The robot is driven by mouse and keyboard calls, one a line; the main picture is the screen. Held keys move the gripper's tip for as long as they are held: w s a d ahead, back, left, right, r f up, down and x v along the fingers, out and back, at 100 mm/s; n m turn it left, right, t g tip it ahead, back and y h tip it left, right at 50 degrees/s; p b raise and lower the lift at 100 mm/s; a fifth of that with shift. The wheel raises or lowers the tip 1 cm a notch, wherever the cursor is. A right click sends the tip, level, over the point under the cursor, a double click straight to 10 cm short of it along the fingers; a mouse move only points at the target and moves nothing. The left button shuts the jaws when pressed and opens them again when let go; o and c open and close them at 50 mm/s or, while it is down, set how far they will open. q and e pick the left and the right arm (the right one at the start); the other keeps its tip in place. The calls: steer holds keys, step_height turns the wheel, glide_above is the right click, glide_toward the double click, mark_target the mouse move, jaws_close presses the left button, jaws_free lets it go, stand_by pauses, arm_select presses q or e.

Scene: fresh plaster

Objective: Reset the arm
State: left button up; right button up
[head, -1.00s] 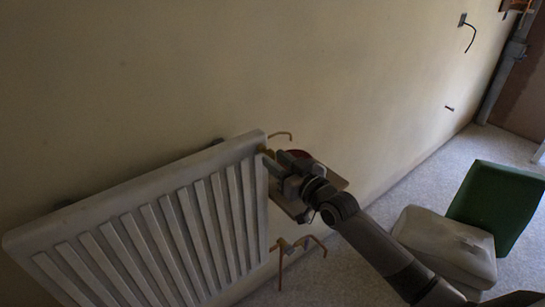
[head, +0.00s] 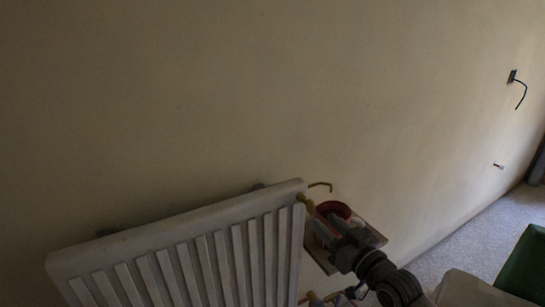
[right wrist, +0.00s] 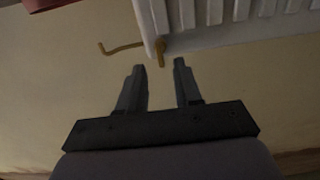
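My right gripper (head: 322,222) is beside the right end of the white radiator (head: 215,222), and my right arm comes in from the bottom right. In the right wrist view its two dark fingers (right wrist: 159,68) stand apart with nothing between them. A yellowish valve piece (right wrist: 160,52) on the radiator's corner shows just beyond the fingertips. I cannot tell whether they touch it. My left gripper is not in view.
A copper pipe (head: 321,185) sticks out by the radiator's top corner. A flat board (head: 371,236) and a red thing (head: 334,209) show behind my gripper. A green box (head: 525,265) stands at the right. The plastered wall (head: 200,90) is bare above.

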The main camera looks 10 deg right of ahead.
steer(key=s+f+g+h, duration=0.2)
steer(key=s+f+g, duration=0.1)
steer(key=s+f, duration=0.8)
steer(key=s+f+m+g+h, duration=0.1)
steer(key=s+f+g+h, duration=0.1)
steer(key=s+f, duration=0.8)
steer(key=s+g, duration=0.1)
steer(key=s, duration=0.4)
steer(key=shift+s+a+f+g, duration=0.2)
steer(key=shift+f+g, duration=0.1)
steer(key=shift+f, duration=0.05)
steer(key=shift+w+a, duration=0.1)
